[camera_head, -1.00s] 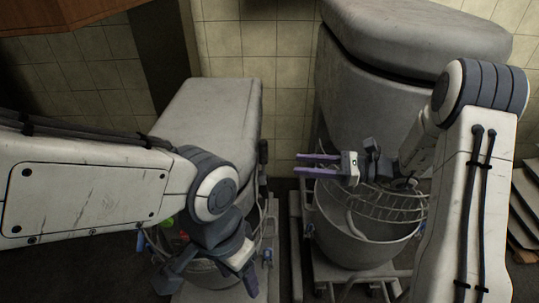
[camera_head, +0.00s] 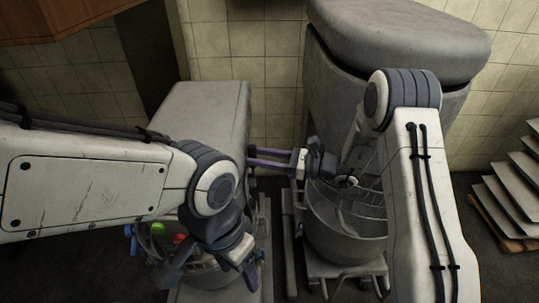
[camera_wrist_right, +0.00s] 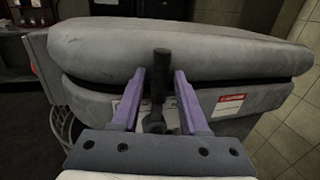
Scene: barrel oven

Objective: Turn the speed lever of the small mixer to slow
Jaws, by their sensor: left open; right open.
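The small mixer (camera_head: 205,108) stands left of centre in the head view, its bowl partly behind my left arm. Its black speed lever (camera_wrist_right: 160,72) stands upright in the right wrist view, against the grey mixer side. My right gripper (camera_head: 251,157) is open at the small mixer's right side. In the wrist view its purple fingers (camera_wrist_right: 159,85) stand on either side of the lever, with gaps; contact cannot be told. In the head view I cannot make the lever out at the fingertips. My left gripper (camera_head: 212,270) is open, low over the small mixer's bowl.
The large mixer (camera_head: 400,35) stands to the right, with its bowl (camera_head: 345,235) and wire guard beneath my right arm. A green button (camera_head: 158,228) and a red button (camera_head: 180,238) show beside my left wrist. Stacked trays (camera_head: 505,195) stand far right. A narrow gap separates the mixers.

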